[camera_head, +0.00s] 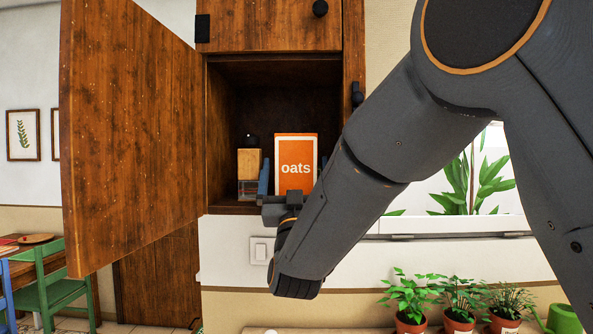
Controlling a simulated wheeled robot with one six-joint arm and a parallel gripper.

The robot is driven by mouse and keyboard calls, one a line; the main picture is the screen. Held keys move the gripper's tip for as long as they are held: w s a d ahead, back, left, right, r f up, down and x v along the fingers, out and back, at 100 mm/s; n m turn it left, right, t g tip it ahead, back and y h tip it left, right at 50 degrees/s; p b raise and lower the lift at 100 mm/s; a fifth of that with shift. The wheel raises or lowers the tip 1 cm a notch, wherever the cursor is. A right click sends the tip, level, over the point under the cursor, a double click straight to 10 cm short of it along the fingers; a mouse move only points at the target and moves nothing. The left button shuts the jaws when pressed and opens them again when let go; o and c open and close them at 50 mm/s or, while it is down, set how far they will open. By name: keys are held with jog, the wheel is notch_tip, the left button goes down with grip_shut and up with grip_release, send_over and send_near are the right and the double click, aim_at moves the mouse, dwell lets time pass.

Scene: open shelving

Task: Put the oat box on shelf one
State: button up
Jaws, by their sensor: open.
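The oat box (295,158) is orange with a white "oats" label. It stands upright inside the open wooden cabinet, on its floor. My gripper (292,172) is open at the front of the box, low down. One finger shows just left of the box, and a small part that looks like the other finger shows at its right edge. I cannot tell whether the fingers touch the box. My wrist and forearm hide the cabinet's lower right front.
A small wooden-topped jar (249,163) with a dark knob stands left of the box. The open cabinet door (130,130) swings out at left. Potted plants (458,300) stand at lower right. A light switch (261,251) is on the wall below.

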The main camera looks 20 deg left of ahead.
jog(key=shift+r, duration=0.15)
jog(key=shift+r+p, duration=0.25)
jog(key=shift+p, duration=0.15)
jog(key=b+v, duration=0.4)
jog(key=v, duration=0.8)
jog(key=shift+f, duration=0.15)
